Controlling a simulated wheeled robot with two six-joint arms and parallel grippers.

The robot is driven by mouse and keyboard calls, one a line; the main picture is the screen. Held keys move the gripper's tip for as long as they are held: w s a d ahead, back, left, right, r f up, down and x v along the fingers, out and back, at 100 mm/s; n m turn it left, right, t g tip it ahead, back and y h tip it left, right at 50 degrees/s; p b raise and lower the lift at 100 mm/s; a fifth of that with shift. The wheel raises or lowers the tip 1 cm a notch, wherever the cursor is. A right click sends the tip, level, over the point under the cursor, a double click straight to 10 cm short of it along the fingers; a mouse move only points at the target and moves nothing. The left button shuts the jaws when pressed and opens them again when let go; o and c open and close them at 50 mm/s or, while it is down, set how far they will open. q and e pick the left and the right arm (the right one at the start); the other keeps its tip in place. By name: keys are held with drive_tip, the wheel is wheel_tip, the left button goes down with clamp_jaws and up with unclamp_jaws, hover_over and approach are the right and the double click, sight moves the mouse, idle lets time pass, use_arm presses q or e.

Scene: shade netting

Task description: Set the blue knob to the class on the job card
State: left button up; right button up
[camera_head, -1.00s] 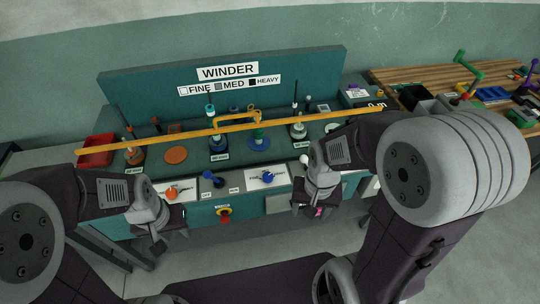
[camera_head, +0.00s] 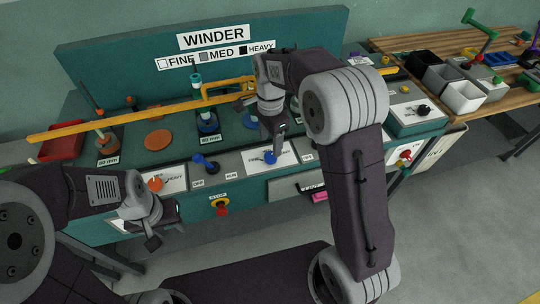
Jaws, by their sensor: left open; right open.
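The blue knob (camera_head: 269,158) sits on a white dial plate (camera_head: 286,152) on the winder's front panel. My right gripper (camera_head: 276,145) points down just above and beside it; I cannot tell whether the fingers touch it. It is open. The dial lettering is partly hidden and the knob's setting is unreadable. My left gripper (camera_head: 152,232) is open and empty in front of the panel, at lower left. A small white card (camera_head: 360,61) stands at the back right of the winder, its print too small to read; I cannot tell if it is the job card.
The sign (camera_head: 215,55) reads WINDER with FINE, MED and HEAVY. An orange knob (camera_head: 155,184), a blue lever (camera_head: 205,163) and a red stop button (camera_head: 221,206) share the front. A yellow bar (camera_head: 130,119) crosses above the deck. Bins (camera_head: 462,97) stand right.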

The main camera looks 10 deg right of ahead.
sight(271, 155)
wheel_tip(271, 155, down, 6)
drive_tip(key=shift+b, duration=0.6)
clamp_jaws()
drive_tip(key=shift+s, duration=0.1)
drive_tip(key=shift+r, duration=0.1)
